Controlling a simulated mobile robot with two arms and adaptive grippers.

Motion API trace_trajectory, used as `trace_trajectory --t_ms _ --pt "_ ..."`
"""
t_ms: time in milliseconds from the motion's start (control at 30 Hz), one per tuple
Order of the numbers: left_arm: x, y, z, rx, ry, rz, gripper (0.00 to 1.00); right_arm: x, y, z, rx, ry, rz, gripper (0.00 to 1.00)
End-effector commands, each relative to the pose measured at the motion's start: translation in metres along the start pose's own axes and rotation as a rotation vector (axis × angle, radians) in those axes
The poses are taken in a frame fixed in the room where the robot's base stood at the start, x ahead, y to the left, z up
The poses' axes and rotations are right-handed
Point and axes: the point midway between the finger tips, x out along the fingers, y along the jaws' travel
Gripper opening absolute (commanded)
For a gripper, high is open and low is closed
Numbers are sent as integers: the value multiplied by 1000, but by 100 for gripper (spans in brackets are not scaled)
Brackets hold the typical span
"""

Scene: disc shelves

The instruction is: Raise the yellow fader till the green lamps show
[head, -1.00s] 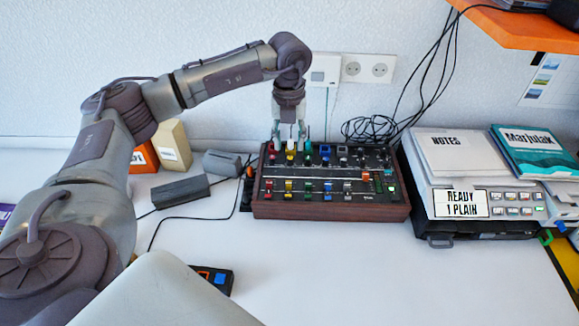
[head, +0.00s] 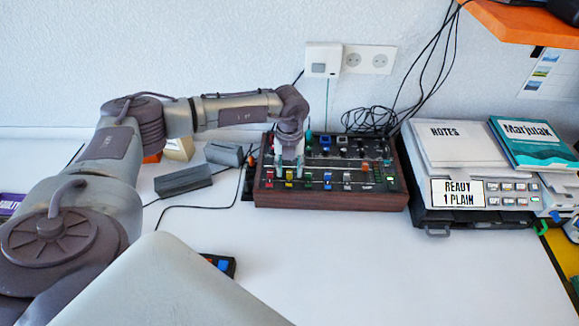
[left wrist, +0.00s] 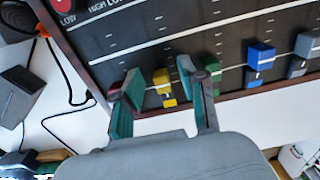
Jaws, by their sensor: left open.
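The mixer (head: 330,197) stands against the wall, with a wooden front edge and a row of coloured faders. The yellow fader (left wrist: 163,84) sits low in its slot, near the front edge; it also shows in the head view (head: 289,175). My left gripper (left wrist: 157,70) is open over the mixer, one finger on each side of the yellow fader, with gaps visible. In the head view, the left gripper (head: 288,169) points down at the left of the fader row. The lamps at the mixer's right end are too small to read. My right gripper is not in view.
The red fader (head: 268,175) and green fader (left wrist: 212,70) are close neighbours on either side. A grey block (head: 182,180) lies left of the mixer. A machine with a notes stack (head: 460,150) stands to the right.

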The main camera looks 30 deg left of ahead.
Motion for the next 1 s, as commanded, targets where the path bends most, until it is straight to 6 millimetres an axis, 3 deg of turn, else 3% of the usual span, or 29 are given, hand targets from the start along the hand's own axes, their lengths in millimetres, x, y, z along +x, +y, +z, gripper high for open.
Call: trace_trajectory --t_ms 133,300,400,700,1000 --pt "0 0 0 0 0 0 40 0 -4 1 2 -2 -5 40" --pt "0 0 0 0 0 0 12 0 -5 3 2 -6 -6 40" --pt "0 0 0 0 0 0 0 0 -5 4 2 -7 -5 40" --pt "0 0 1 -1 -1 -1 0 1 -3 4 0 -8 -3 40" --pt "0 0 30 -2 -2 -2 0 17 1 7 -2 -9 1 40"
